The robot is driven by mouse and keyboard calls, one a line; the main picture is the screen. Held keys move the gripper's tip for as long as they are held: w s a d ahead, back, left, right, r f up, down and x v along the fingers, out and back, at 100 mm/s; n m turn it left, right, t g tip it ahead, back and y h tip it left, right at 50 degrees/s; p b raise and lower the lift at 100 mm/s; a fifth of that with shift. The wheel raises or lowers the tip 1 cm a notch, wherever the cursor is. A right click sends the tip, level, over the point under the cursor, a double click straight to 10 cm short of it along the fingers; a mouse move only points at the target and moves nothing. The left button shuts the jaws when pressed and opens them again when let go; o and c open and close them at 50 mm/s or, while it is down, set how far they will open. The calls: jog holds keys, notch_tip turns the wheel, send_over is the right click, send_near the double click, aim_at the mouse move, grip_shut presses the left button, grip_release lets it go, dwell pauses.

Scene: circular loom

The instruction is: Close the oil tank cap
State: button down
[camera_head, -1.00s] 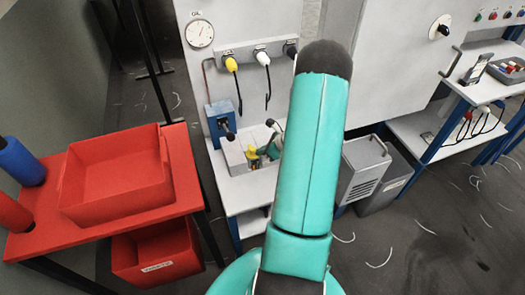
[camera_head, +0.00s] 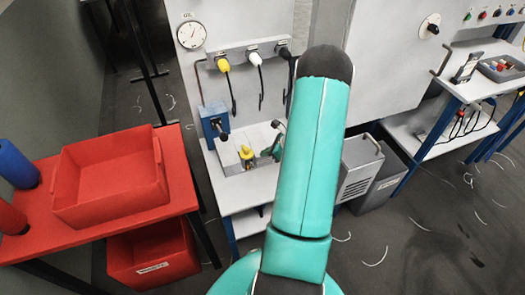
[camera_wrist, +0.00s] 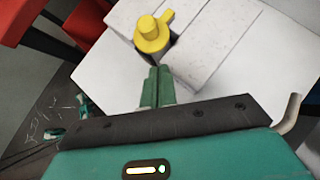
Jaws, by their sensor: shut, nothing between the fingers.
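The yellow cap (camera_head: 246,152) stands on the pale oil tank block (camera_head: 231,160) on the white bench. My gripper (camera_head: 268,153) is just right of the cap in the head view, partly hidden by my arm. In the wrist view, its fingers (camera_wrist: 157,82) are together and empty, pointing towards the cap with a small gap.
A blue unit with a dark knob (camera_head: 214,122) stands left of the tank. Yellow and white plugs hang on a panel (camera_head: 245,55) behind, below the OIL gauge (camera_head: 192,35). A red table with a red bin (camera_head: 108,178) is at the left.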

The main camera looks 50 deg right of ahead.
jog(key=v, duration=1)
jog(key=shift+a, duration=0.3)
jog(key=w+a+r+n+g, duration=0.2)
jog(key=w+a+r+n, duration=0.1)
jog(key=a+r+n, duration=0.7)
jog(key=w+a+r+n+g, duration=0.2)
jog(key=w+a+r+n, duration=0.25)
jog(key=a+r, duration=0.6)
jog(key=s+a+r+n+h, duration=0.1)
jog(key=s+a+r+n, duration=0.2)
jog(key=s+a+n, duration=0.1)
jog(key=s+a+r+n+h, duration=0.1)
jog(key=s+a+r+n, duration=0.2)
jog(key=a+n, duration=0.4)
jog(key=s+a+r+n+t+h, duration=0.1)
jog(key=s+a+r+n, duration=0.2)
jog(key=a, duration=0.6)
jog(key=shift+s+n, duration=1.05)
jog(key=shift+n, duration=0.6)
